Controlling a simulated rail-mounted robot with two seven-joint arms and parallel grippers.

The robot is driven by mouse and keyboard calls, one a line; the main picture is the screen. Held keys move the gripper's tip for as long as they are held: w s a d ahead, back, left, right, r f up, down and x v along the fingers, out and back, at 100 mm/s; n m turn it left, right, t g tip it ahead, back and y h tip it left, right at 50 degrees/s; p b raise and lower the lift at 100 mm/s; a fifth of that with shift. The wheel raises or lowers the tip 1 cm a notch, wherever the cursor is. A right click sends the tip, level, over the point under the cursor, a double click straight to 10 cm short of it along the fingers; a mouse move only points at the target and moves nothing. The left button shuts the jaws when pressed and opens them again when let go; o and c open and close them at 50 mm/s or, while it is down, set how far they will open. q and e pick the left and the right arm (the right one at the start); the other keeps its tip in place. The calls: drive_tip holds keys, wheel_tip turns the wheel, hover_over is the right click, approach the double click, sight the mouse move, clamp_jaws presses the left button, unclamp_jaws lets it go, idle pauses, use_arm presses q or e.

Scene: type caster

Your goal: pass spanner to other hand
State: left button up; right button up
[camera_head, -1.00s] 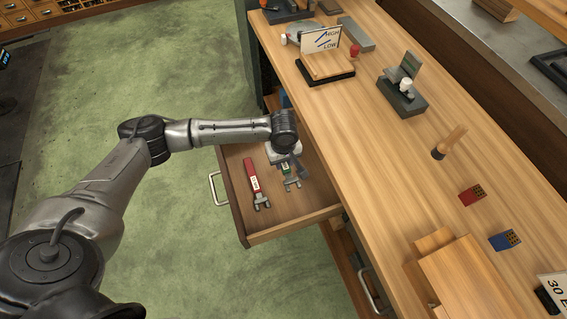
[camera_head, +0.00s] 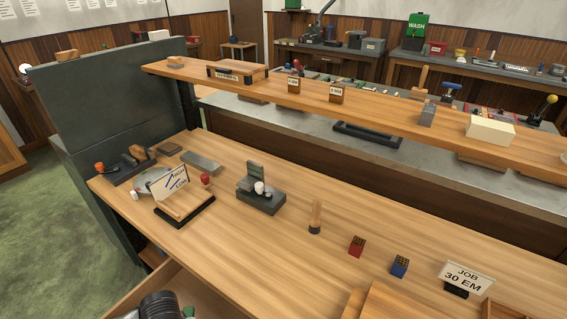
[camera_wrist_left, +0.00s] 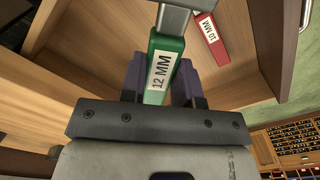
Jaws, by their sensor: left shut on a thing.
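My left gripper (camera_wrist_left: 163,80) is shut on the green spanner (camera_wrist_left: 165,52), labelled 12 MM, in the left wrist view. The green handle lies between the two purple fingers, and its grey metal end points to the top of the picture. A red spanner (camera_wrist_left: 212,38), labelled 10 MM, lies in the wooden drawer beyond. In the head view only the dark wrist of my left arm (camera_head: 160,306) shows at the bottom edge, over the drawer, with a small green patch beside it. My right gripper is in neither view.
The open drawer (camera_head: 205,297) sticks out at the bottom left of the workbench (camera_head: 250,245). On the bench are a HIGH/LOW sign (camera_head: 170,181), a grey block fixture (camera_head: 260,198), a wooden-handled tool (camera_head: 315,217), red (camera_head: 357,246) and blue (camera_head: 399,266) blocks, and a JOB sign (camera_head: 466,275).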

use_arm(q)
drive_tip(key=w+d+r+m+p, duration=0.1)
drive_tip(key=w+d+r+p, duration=0.15)
drive_tip(key=r, duration=0.75)
drive_tip(key=w+d+r+m+p, duration=0.15)
drive_tip(key=r+p, duration=0.25)
drive_tip(key=r, duration=0.6)
drive_tip(key=w+d+r+p, duration=0.1)
drive_tip(key=w+r+p, duration=0.2)
drive_tip(key=r, duration=0.8)
drive_tip(key=s+r+p, duration=0.4)
drive_tip(key=r+p, duration=1.2)
drive_tip(key=p, duration=0.2)
drive_tip(key=s+r+p, duration=0.4)
drive_tip(key=r+p, duration=1.2)
drive_tip(key=p, duration=0.3)
drive_tip(key=shift+s+d+r, duration=0.2)
drive_tip(key=shift+r, duration=0.1)
